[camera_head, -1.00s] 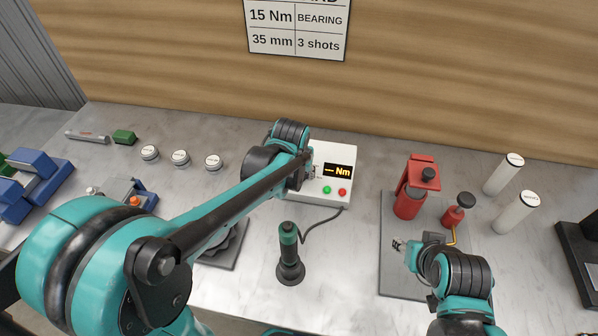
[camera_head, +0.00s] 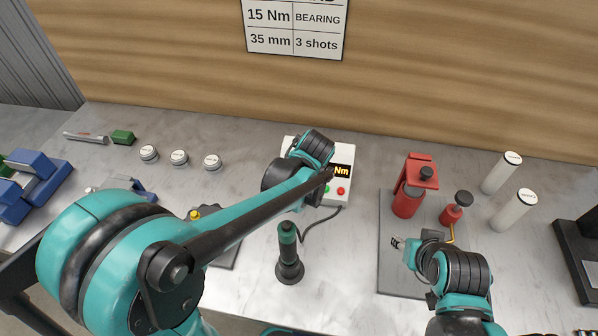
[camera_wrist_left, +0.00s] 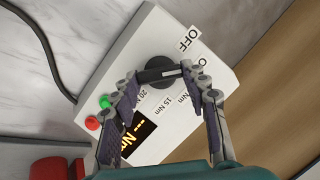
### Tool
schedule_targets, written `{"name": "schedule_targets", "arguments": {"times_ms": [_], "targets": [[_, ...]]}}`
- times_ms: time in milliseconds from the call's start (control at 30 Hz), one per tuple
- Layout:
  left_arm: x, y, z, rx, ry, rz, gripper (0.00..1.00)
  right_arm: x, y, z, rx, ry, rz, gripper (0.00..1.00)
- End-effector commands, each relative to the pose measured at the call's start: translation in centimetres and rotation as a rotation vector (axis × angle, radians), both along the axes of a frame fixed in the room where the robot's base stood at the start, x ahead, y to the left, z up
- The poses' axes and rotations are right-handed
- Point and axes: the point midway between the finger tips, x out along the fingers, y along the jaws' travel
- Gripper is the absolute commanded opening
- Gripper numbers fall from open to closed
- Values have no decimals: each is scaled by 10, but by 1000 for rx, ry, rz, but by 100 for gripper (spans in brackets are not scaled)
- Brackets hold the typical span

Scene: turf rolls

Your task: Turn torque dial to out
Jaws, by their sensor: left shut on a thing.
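The torque box (camera_head: 337,153) is a white unit with a lit display (camera_head: 343,171), standing on the bench; the left arm covers part of it in the head view. In the left wrist view, its black round dial (camera_wrist_left: 157,69) has a pale pointer mark towards the picture's right, near a partly hidden label. Around it are OFF (camera_wrist_left: 188,40), 15 Nm, 20 Nm and another partly covered Nm label. My left gripper (camera_wrist_left: 168,80) is shut on the dial, one finger on each side. My right gripper (camera_head: 398,243) is over the grey plate; its jaw gap is unclear.
A dark green-handled tool (camera_head: 288,250) stands in front of the box with a cable. Red fixtures (camera_head: 415,188) stand on the grey plate (camera_head: 388,275) at right. White cylinders (camera_head: 502,172) stand further right, and several small white-topped discs (camera_head: 179,158) at left.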

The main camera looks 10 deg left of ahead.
Motion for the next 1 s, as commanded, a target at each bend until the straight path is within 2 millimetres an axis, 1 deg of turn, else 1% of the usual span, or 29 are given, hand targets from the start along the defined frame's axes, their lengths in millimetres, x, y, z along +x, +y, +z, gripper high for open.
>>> {"name": "schedule_targets", "arguments": {"times_ms": [300, 767, 800, 833, 867, 1000], "targets": [[-1, -1, -1, 65, 1, -74, 16, 0, 0, -1, 0, 0, 0, 40], [-1, -1, -1, 74, 0, -83, 16, 0, 0, -1, 0, 0, 0, 40], [-1, -1, -1, 74, 0, -83, 52, 0, 0, -1, 0, 0, 0, 40], [-1, -1, -1, 74, 0, -83, 60, 0, 0, -1, 0, 0, 0, 40], [-1, -1, -1, 74, 0, -83, 66, 0, 0, -1, 0, 0, 0, 40], [-1, -1, -1, 74, 0, -83, 66, 0, 0, -1, 0, 0, 0, 40]]}}
